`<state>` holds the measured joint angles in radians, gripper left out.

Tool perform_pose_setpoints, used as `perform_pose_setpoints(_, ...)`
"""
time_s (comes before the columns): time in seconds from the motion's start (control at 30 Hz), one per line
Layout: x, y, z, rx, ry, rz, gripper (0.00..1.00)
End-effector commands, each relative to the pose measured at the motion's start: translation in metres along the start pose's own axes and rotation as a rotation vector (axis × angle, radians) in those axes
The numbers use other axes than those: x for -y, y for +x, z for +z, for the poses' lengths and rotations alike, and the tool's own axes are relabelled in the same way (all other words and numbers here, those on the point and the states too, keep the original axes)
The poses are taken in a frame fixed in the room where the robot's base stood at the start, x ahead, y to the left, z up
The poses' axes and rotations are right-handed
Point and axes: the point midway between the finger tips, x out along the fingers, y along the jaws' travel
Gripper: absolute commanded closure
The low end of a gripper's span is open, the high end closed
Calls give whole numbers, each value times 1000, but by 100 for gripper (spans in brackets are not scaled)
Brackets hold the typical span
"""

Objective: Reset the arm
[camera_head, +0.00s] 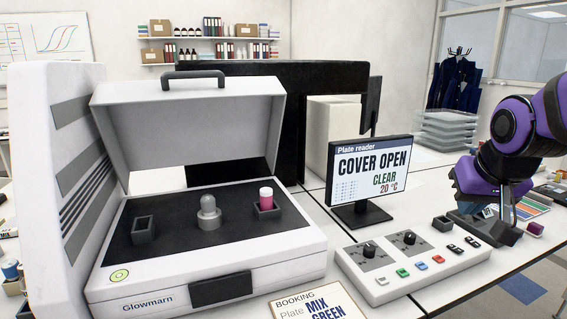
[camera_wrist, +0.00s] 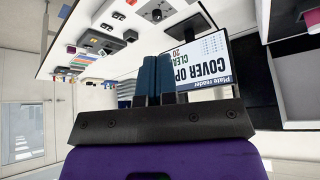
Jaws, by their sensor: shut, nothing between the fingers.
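My gripper (camera_wrist: 156,78) is shut in the wrist view, its two blue fingers side by side with nothing between them. In the head view my purple arm reaches in from the right, above the bench and right of the plate reader screen (camera_head: 371,166). The fingertips are hard to make out there. The plate reader (camera_head: 277,245) at the left has its cover (camera_head: 190,125) raised. Inside are an empty dark holder (camera_head: 143,230), a grey knob (camera_head: 208,212) and a holder with a pink, white-capped tube (camera_head: 266,198). The screen reads "COVER OPEN", "CLEAR", "20 °C".
A control panel (camera_head: 411,262) with knobs and coloured buttons lies in front of the screen. A booking card (camera_head: 318,302) stands at the front, reading "Plate MIX GREEN". Stacked clear trays (camera_head: 447,130) are behind my arm. A pink-ended item (camera_head: 535,229) lies at the right.

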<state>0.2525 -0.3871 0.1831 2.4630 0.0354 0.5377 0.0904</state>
Motion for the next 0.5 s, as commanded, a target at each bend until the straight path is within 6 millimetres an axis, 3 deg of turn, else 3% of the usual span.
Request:
perform_pose_setpoints(0.03, 2, -16, 10, -1, -23, -5, 100)
perform_pose_setpoints(0.2, 2, -58, 46, 22, -83, -28, 100)
perform_pose_setpoints(0.5, -6, -97, 93, 58, -151, -74, 100)
